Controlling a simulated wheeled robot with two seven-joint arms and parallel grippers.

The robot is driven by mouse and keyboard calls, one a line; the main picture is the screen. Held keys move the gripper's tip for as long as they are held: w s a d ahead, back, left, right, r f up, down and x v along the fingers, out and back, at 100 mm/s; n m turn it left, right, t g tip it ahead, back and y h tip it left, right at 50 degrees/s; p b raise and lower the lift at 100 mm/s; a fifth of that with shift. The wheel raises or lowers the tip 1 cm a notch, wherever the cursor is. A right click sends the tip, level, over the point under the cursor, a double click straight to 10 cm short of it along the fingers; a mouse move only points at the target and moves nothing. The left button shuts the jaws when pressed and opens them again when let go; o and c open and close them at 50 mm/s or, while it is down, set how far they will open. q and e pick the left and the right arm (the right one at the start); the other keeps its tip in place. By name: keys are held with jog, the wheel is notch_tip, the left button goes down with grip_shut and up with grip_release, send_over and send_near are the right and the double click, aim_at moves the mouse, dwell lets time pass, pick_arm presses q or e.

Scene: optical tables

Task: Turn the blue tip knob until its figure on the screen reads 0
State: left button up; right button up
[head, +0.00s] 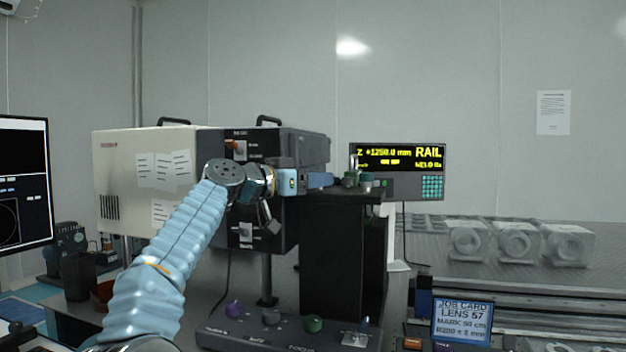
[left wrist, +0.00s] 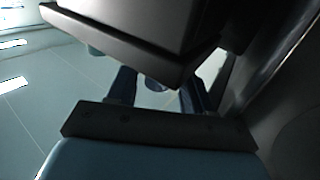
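My left gripper (head: 328,180) reaches in from the left, in front of the dark instrument housing, with its tip close to the small mount on the black pedestal. In the left wrist view its two dark blue fingers (left wrist: 156,88) stand apart. A small dark bluish round thing (left wrist: 154,83) shows between them with gaps on both sides; I cannot tell for sure that it is the blue tip knob. In the head view no blue tip knob can be made out. The monitor (head: 22,185) at the left edge shows small figures and a circle; the figures are unreadable.
A RAIL display (head: 398,170) reads Z +1250.0 mm. The black pedestal (head: 335,240) stands below the gripper. A job card screen (head: 462,320) stands at lower right; several lens mounts (head: 515,242) stand behind.

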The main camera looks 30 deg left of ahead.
pick_arm(q)
jog(key=shift+o, duration=0.3)
jog(key=shift+s, duration=0.1)
jog(key=shift+s+a+b, duration=0.15)
jog(key=shift+s+b, duration=0.15)
jog(key=shift+s, duration=0.05)
jog(key=b+v, duration=0.4)
jog(key=v, duration=0.9)
